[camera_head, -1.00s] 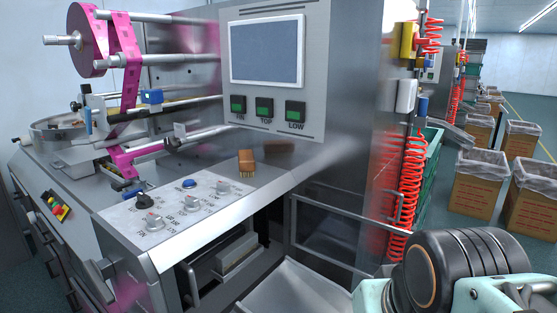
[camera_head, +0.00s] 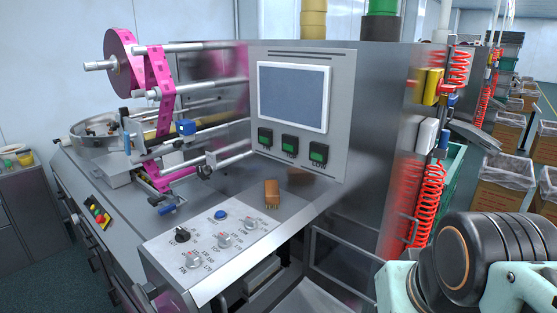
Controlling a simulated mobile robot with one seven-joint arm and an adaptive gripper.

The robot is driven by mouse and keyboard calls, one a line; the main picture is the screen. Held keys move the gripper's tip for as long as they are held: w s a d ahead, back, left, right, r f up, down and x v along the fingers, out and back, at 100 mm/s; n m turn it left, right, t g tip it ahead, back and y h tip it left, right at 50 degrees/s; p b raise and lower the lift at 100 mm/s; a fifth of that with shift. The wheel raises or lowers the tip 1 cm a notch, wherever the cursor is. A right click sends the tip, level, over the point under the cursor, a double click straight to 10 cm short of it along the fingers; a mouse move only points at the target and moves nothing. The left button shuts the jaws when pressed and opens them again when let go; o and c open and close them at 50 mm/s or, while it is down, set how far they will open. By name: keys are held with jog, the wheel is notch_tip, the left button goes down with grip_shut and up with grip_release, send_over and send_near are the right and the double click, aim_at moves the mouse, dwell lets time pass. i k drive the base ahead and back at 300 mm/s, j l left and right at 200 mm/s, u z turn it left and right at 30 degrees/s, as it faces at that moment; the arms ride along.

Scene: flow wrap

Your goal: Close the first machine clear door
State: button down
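The nearest wrapping machine (camera_head: 330,60) fills the middle of the head view, with a screen and three green buttons. Below its worktop, right of the control knobs, is a metal-framed panel (camera_head: 345,262) that looks see-through. It may be the clear door; its lower part is cut off by the picture edge, and I cannot tell how far it stands open. My arm shows at the lower right as a black ribbed joint and pale green links, in front of the machine's right side. My gripper is not in view.
A sloping control panel (camera_head: 215,248) juts out at the front. A small brown block (camera_head: 272,194) sits on the worktop. Red coiled hoses (camera_head: 427,205) hang on the machine's right side. Cardboard bins (camera_head: 505,185) line the aisle at right. A grey cabinet (camera_head: 30,205) stands at left.

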aim_at(316, 232)
jog(key=k+j, duration=0.55)
jog(key=j, duration=0.2)
jog(key=k+j+u, duration=0.15)
jog(key=j, duration=0.6)
jog(key=i+j, duration=0.1)
jog(key=j, duration=0.3)
jog(key=i+j, duration=0.2)
jog(key=j, duration=0.15)
jog(key=i+j+u, duration=0.15)
jog(key=j, duration=0.2)
